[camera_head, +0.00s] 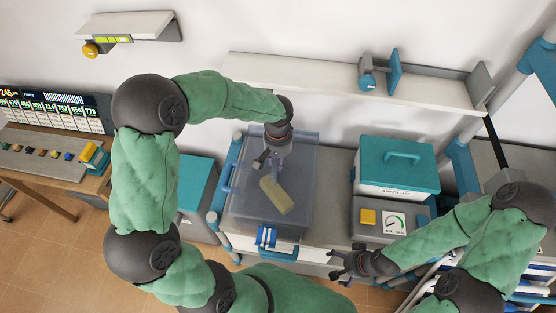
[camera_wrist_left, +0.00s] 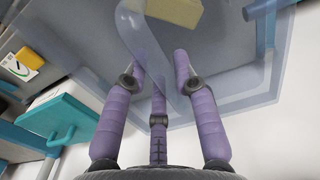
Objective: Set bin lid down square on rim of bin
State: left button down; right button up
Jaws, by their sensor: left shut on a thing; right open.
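A clear blue-grey bin lid (camera_head: 298,160) lies over the translucent bin (camera_head: 238,222) on the bench in the head view. My left gripper (camera_head: 268,160) is above its back part. In the left wrist view the fingers (camera_wrist_left: 158,75) are shut on a clear curved strip, which looks like the lid's handle. The lid's pale edge (camera_wrist_left: 245,103) also shows there. A yellow block (camera_head: 276,195) shows through the clear plastic. I cannot tell whether lid and rim touch all round. My right gripper (camera_head: 352,266) is open and empty, at the bench front, right of the bin.
A shelf (camera_head: 310,80) runs along the wall behind. A teal-topped cabinet (camera_head: 197,185) stands at left. Blue clips (camera_head: 267,238) are at the bin's front.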

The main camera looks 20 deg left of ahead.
pick_arm(q)
jog(key=shift+f+b, duration=1.35)
jog(key=shift+f, duration=0.15)
dwell(0.6)
jog(key=c, duration=0.9)
grip_release()
notch_tip(320, 180, up, 12)
jog(key=shift+r, duration=0.1)
